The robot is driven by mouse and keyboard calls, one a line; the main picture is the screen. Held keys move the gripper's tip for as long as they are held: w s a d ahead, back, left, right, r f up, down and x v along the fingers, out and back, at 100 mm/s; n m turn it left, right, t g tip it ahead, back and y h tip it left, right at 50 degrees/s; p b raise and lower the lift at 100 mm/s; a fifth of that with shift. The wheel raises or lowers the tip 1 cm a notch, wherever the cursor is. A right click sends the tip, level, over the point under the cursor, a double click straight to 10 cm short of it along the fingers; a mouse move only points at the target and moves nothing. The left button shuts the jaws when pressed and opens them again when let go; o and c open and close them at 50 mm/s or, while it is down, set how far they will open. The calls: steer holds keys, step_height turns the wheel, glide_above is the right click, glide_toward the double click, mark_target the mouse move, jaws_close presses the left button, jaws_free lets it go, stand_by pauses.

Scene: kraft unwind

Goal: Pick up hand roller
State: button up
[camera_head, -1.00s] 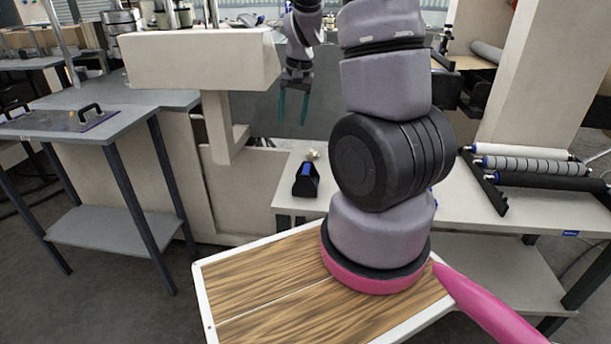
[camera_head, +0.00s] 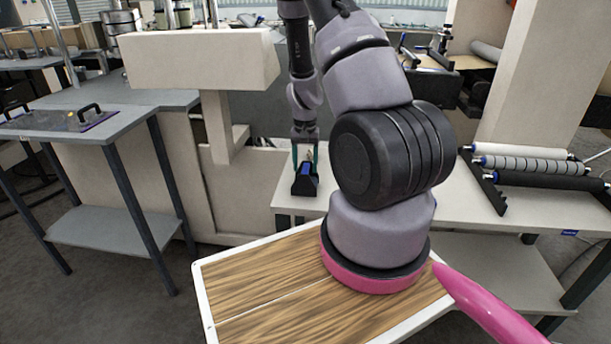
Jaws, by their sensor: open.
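A small black object with a blue strip on top (camera_head: 305,182) sits on the pale table behind my wooden deck. A little beige part (camera_head: 308,156) shows just behind it; I take these together as the hand roller and its rest, but they are too small to tell apart. My gripper (camera_head: 305,164) points down at this spot, with its green fingers apart, one on each side of the beige part. Whether the fingers touch anything cannot be seen. The fingertips are partly hidden behind the black object.
To the right, a black rack (camera_head: 485,182) holds several rollers on the same pale table (camera_head: 455,208). A beige machine arm (camera_head: 200,60) juts out left of my gripper. A grey table with a handled plate (camera_head: 70,118) stands at the far left.

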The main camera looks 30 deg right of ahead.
mark_target(305, 168)
step_height(305, 168, down, 4)
steer(key=shift+d+r, duration=0.1)
steer(key=shift+r, duration=0.15)
jaws_close()
steer(key=shift+w+r, duration=0.1)
step_height(305, 168, up, 10)
steer(key=shift+f, duration=0.1)
stand_by(0.3)
